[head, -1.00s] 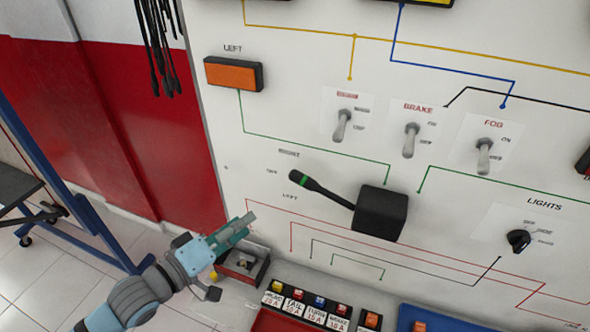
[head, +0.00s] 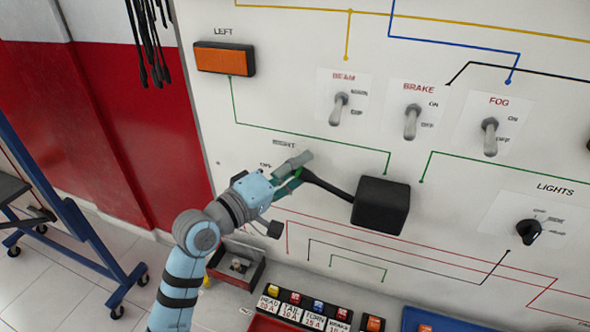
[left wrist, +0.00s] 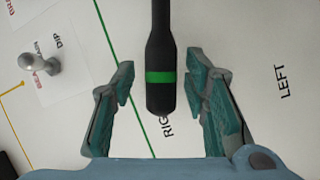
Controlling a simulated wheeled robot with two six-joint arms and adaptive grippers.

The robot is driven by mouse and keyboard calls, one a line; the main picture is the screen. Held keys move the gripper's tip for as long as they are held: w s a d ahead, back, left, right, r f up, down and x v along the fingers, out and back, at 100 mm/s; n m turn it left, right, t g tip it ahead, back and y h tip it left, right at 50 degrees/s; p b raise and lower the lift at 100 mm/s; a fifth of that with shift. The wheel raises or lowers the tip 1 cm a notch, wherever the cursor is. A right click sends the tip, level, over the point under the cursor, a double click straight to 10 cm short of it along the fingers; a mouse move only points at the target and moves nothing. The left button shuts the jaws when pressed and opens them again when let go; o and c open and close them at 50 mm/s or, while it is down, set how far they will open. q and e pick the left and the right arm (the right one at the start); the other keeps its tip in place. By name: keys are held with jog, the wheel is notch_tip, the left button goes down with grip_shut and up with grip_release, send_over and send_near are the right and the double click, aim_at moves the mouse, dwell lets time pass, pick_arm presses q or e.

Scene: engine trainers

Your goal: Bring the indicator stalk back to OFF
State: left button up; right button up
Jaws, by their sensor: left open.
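The indicator stalk (head: 328,190) is a black lever with a green band, reaching left from a black box (head: 380,206) on the white panel. My left gripper (head: 296,172) is open at its free end. In the left wrist view the stalk (left wrist: 160,50) lies between the two open fingers (left wrist: 158,95), with a gap on each side. Its tip is beside the partly hidden RIGHT label (left wrist: 167,125); the LEFT label (left wrist: 285,82) is farther right. In the head view the gripper hides the LEFT label and part of OFF. I cannot tell the exact stalk setting. My right gripper is out of view.
BEAM (head: 339,108), BRAKE (head: 411,122) and FOG (head: 490,137) toggle switches stand above the stalk. A LIGHTS knob (head: 528,231) is at the right. Below are an open box (head: 238,264) and a row of labelled fuses (head: 303,308). A blue-framed cart (head: 90,245) stands left.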

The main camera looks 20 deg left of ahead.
pick_arm(q)
jog(key=shift+a, duration=0.1)
grip_shut()
jog(key=f+n+b, duration=0.1)
jog(key=f+n+t+b, duration=0.1)
jog(key=f, duration=0.1)
jog(key=a+f+n+b, duration=0.1)
jog(key=f, duration=0.1)
jog(key=shift+n+t, duration=0.3)
jog(key=shift+n, duration=0.1)
grip_release()
jog(key=shift+d, duration=0.1)
